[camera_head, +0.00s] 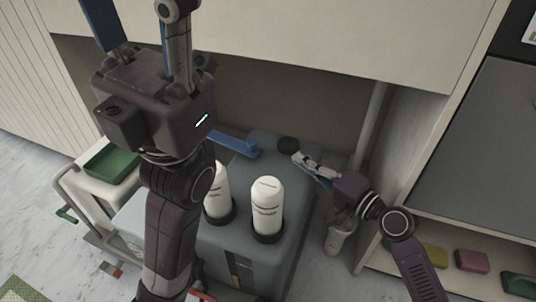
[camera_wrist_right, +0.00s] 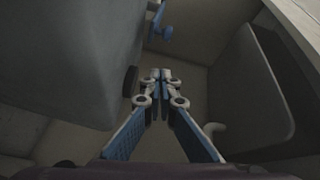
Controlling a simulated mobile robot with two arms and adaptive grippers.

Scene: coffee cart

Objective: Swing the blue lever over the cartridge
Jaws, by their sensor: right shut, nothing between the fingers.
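A blue piece, likely this lever, shows at the top of the right wrist view (camera_wrist_right: 162,31). Two white bottle-like cylinders (camera_head: 217,192) (camera_head: 267,203) stand upright in dark rings on the machine; I cannot tell which thing is the cartridge. My right gripper (camera_head: 297,157) is shut and empty, near the black round knob (camera_head: 288,144) and apart from the lever. My left gripper (camera_head: 140,22) is raised in front, its fingers spread and cut off by the top edge.
The cart's pale back panel (camera_head: 270,40) stands above the machine. A white unit with a green top (camera_head: 112,158) is at left. A shelf at right holds a yellow block (camera_head: 433,255) and a pink block (camera_head: 471,260). My left arm hides part of the machine.

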